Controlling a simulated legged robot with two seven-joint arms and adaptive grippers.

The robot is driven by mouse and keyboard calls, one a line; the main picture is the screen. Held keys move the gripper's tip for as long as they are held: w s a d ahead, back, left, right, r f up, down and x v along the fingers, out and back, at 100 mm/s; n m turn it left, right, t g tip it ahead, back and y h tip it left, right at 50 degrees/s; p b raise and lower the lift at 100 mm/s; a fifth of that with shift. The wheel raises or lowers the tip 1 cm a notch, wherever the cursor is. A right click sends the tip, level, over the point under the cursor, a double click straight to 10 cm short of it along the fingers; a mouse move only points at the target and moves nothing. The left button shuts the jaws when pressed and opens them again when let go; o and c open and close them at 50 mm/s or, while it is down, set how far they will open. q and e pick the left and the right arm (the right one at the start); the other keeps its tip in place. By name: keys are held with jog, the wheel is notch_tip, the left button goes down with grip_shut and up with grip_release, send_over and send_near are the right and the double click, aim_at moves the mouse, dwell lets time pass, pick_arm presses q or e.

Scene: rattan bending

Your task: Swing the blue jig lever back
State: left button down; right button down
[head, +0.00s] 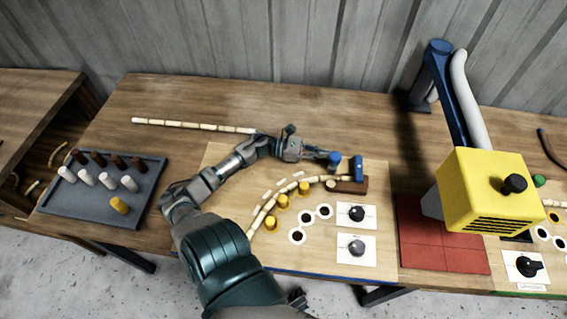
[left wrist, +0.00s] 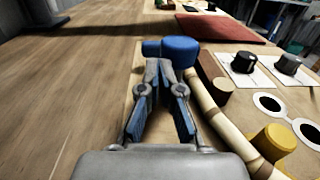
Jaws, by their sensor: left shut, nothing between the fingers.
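The blue jig lever (head: 358,167) stands at the right end of the jig board, beside a brown block (head: 347,186). A blue round knob (head: 335,159) is just left of it. In the left wrist view blue parts of the lever (left wrist: 180,50) are straight beyond my fingertips. My left gripper (head: 320,155) is shut and empty, its tips close to the blue knob; I cannot tell whether they touch. It also shows in the left wrist view (left wrist: 158,66). A rattan pole (head: 262,213) curves along yellow pegs (head: 282,202) to the block. My right gripper is out of view.
A straight rattan pole (head: 190,124) lies at the back left. A grey peg tray (head: 90,208) is at the left. Black and grey dials (head: 357,213) sit on white cards at the board's right. A yellow machine (head: 485,190) hangs over a red mat (head: 440,250).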

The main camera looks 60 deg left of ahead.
pick_arm(q)
jog(key=v, duration=1.2)
jog(key=shift+w+a+f, duration=0.1)
jog(key=shift+a, duration=0.15)
jog(key=shift+d, duration=0.15)
